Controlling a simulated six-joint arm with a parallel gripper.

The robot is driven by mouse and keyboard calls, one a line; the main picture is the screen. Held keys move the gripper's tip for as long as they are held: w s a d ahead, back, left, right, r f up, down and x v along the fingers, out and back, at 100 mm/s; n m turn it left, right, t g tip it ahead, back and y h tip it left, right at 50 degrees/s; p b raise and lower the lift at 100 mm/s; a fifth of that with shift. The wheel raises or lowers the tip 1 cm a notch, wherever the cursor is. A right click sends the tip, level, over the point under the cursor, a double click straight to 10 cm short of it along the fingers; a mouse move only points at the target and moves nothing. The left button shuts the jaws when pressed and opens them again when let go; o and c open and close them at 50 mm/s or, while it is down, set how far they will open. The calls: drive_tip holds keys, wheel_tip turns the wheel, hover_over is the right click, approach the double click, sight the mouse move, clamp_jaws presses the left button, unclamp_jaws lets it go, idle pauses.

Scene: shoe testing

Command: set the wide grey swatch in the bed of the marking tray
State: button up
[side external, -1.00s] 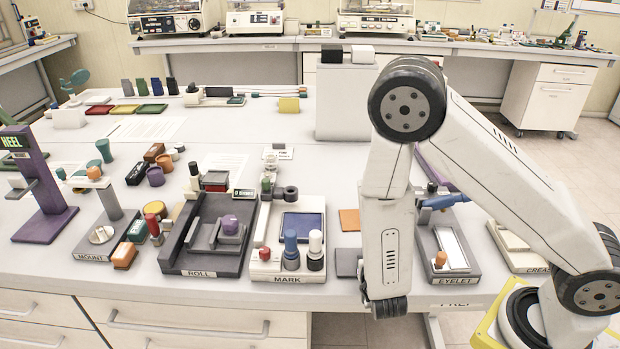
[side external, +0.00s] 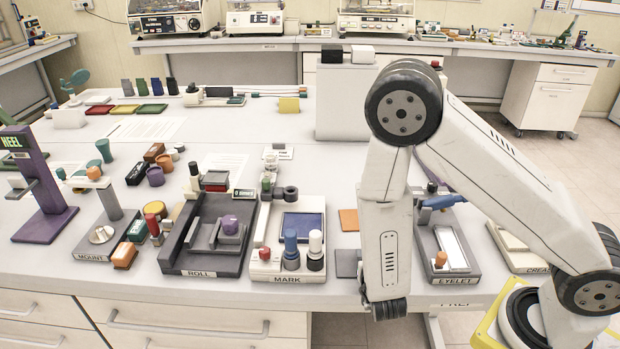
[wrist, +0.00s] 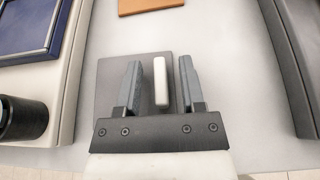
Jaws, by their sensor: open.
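The wide grey swatch (wrist: 108,80) lies flat on the bench in the wrist view, with a pale upright grip tab (wrist: 161,80) on it. My gripper (wrist: 160,75) is open, with one finger on each side of the tab and a gap at each side. In the side view the swatch (side external: 346,263) shows in part left of my arm, and my gripper is hidden there. The marking tray (side external: 262,268), labelled MARK, stands to the left with a blue bed (side external: 304,225). The bed's corner also shows at top left in the wrist view (wrist: 22,25).
An orange swatch (side external: 349,220) lies behind the grey one. The marking tray holds dark and white cylinders (side external: 315,252) at its front right. The eyelet station (side external: 472,277) stands close on the right.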

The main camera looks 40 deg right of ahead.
drive_tip(key=shift+v, duration=3.85)
